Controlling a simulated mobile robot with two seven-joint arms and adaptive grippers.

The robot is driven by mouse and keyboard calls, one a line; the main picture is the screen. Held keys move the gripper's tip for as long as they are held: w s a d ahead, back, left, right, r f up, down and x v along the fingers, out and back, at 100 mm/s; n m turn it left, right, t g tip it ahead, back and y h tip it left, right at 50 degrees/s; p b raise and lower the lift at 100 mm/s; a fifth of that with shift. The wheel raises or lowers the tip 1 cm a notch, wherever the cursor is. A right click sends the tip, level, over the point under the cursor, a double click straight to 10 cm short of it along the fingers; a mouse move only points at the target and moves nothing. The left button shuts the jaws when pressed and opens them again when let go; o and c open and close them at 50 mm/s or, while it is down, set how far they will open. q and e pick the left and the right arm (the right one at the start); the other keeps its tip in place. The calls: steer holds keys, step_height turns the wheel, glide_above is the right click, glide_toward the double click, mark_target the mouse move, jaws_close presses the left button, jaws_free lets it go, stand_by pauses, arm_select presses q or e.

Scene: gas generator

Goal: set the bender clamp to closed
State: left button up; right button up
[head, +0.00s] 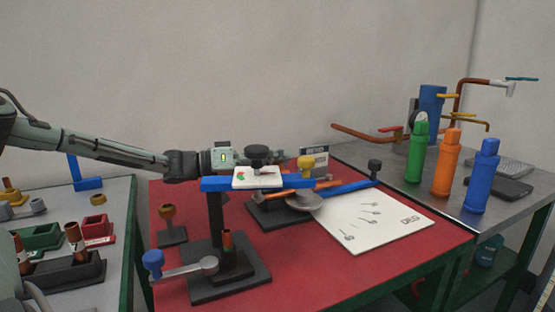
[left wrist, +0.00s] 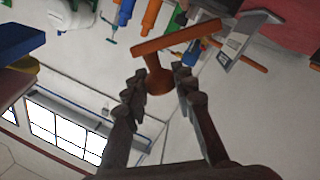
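The bender stands on the red table top, with a dark base (head: 215,277), an upright post, blue bars (head: 215,184), a white plate (head: 244,181), a black knob (head: 257,154) and a yellow knob (head: 305,162). A blue-knobbed lever (head: 180,271) sits low on its base. I cannot tell which part is the clamp. My left gripper (head: 280,158) reaches in behind the blue bar, its fingers partly hidden by the black knob. In the left wrist view its fingers (left wrist: 160,88) are apart, either side of an orange-brown T-shaped part (left wrist: 154,66); contact is unclear. My right gripper is out of view.
A white sheet (head: 405,225) lies right of the bender. Green (head: 417,152), orange (head: 447,163) and blue (head: 482,178) bottles stand on the grey bench at right. A left-hand table (head: 122,190) holds red and green blocks.

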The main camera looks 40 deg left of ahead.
arm_select(q)
jaws_close()
